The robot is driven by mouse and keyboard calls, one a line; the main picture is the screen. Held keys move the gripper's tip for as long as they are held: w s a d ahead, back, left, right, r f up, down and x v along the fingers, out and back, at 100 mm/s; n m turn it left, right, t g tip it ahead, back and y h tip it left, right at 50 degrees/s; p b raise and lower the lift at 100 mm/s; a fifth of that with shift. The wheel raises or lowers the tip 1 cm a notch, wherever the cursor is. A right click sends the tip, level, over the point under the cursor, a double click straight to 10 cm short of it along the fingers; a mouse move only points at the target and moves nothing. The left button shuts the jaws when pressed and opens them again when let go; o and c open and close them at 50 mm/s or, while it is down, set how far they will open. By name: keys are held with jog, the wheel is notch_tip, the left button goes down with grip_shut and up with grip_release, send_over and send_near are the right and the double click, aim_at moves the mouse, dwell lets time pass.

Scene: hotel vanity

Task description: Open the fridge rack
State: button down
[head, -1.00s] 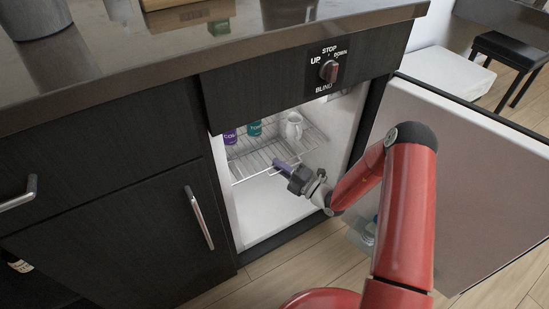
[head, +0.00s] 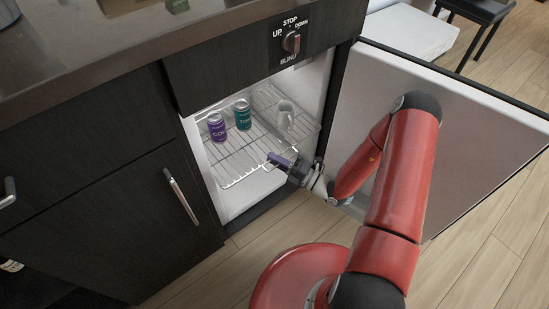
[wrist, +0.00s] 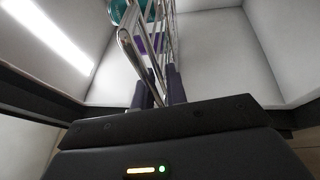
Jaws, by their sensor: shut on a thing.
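The fridge rack (head: 232,168) is a silver wire shelf inside the open fridge, and its front part sticks out toward the opening. My gripper (head: 277,160) is at the rack's front edge, near its right end. In the wrist view my gripper's dark fingers (wrist: 158,92) are shut on the rack's front wires (wrist: 128,42). A purple can (head: 217,128), a teal can (head: 243,115) and a pale pitcher (head: 285,114) stand on the rack. The exact contact is partly hidden by the fingers.
The fridge door (head: 465,135) stands wide open on the right, with my arm in front of it. A dark cabinet door (head: 110,215) is left of the fridge, and the countertop (head: 130,45) is above.

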jog(key=shift+r, duration=0.45)
jog(key=c, duration=1.6)
grip_release()
jog(key=shift+o, duration=0.2)
jog(key=shift+f, duration=0.1)
jog(key=shift+f, duration=0.1)
jog(key=v, duration=0.8)
jog(key=shift+b, duration=0.35)
jog(key=shift+w+a, duration=0.1)
